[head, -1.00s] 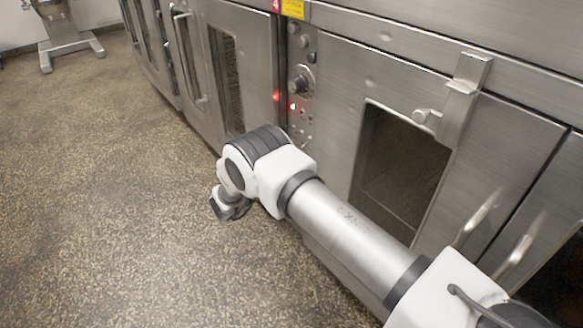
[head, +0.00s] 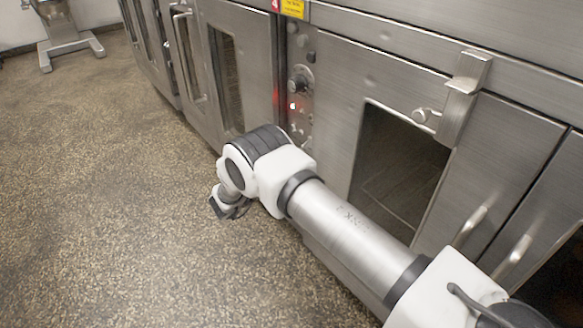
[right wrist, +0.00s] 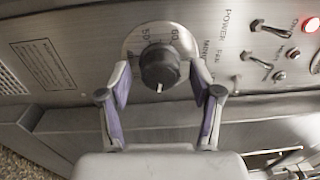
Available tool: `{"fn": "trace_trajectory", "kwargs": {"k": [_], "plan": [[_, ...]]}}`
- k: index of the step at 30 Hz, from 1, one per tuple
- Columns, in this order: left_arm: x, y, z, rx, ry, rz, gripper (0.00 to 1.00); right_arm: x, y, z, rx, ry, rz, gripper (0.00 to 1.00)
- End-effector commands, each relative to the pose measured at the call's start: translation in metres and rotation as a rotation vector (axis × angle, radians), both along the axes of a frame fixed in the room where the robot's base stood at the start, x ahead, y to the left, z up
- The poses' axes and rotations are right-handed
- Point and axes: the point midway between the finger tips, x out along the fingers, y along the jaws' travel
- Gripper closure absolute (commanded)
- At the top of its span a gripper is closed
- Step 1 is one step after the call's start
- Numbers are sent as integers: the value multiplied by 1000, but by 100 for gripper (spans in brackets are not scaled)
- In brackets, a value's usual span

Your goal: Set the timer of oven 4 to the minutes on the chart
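The timer knob (right wrist: 160,65) of oven 4 is black and round, with a white mark pointing down in the right wrist view. It sits on a pale dial plate (right wrist: 133,43) with numbers, 50 and 60 among them. My right gripper (right wrist: 160,76) is open, one finger on each side of the knob, with gaps showing between fingers and knob. In the head view my right arm hides the gripper and this dial. My left gripper and the chart are not in view.
Toggle switches (right wrist: 270,27) and a lit red lamp (right wrist: 310,24) lie beside the dial. A warning label (right wrist: 44,65) is on the other side. In the head view the oven door (head: 350,70) with a latch (head: 460,100) is at right. The floor (head: 110,200) is clear at left.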

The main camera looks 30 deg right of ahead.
Motion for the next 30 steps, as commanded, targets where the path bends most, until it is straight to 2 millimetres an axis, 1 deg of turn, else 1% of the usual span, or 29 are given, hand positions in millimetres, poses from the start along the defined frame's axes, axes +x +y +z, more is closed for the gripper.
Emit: {"fn": "trace_trajectory", "kwargs": {"k": [2, 5, 8, 12, 15, 18, 22, 30], "plan": [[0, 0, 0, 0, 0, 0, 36, 0, 2, 0, 0, 0, 1, 36], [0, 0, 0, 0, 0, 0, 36, 0, 11, -1, 0, 0, 2, 36], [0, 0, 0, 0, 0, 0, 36, -2, 31, -2, 0, 1, 4, 36], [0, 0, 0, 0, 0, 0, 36, -4, 68, -3, 0, -1, 5, 36], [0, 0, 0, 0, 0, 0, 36, -6, 92, -4, 1, -1, 4, 36], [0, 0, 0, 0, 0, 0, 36, -7, 109, -5, -1, -1, 2, 36], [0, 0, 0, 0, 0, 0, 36, -9, 119, -5, 1, 0, 0, 36], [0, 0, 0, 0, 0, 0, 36, -9, 119, -5, 0, 0, -1, 36]]}}
